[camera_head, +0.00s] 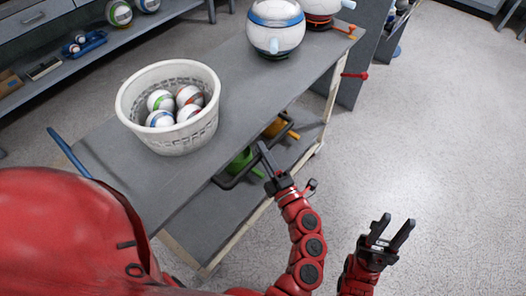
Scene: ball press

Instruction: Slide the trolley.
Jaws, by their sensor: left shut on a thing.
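The trolley (135,165) has a grey top, a lower shelf and a cream frame, and stands diagonally across the view. A dark bar handle (233,180) sticks out from its near right side. My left gripper (266,158) is shut on this handle; the fingers partly hide the contact. My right gripper (393,232) is open and empty, low at the right, apart from the trolley over bare floor.
Grey shelving (90,57) runs along the upper left. A grey cabinet (357,75) stands beyond the trolley's far end. The floor at right is clear.

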